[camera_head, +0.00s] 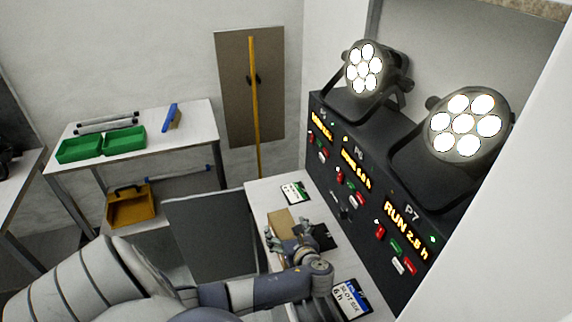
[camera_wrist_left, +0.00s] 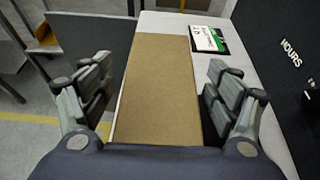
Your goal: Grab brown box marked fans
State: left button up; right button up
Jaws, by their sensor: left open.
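A flat-topped brown box (camera_wrist_left: 158,95) lies on the white bench, between the two spread fingers of my left gripper (camera_wrist_left: 158,76) in the left wrist view. Gaps show on both sides, so the fingers appear apart from it. No marking can be read on its top. In the head view the brown box (camera_head: 281,222) is partly hidden behind my left gripper (camera_head: 297,240), which is open over it. My right gripper is not in view.
A card with a green band (camera_head: 294,192) lies beyond the box; a blue-and-white card (camera_head: 351,299) lies nearer. A black control panel (camera_head: 350,180) with lit lamps (camera_head: 465,124) borders the bench's right. A side table (camera_head: 190,135) holds green bins (camera_head: 124,142).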

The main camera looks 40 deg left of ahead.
pick_arm(q)
jog(key=shift+w+a+f, duration=0.15)
jog(key=shift+a, duration=0.15)
jog(key=c, duration=1.4)
jog(key=shift+r, duration=0.2)
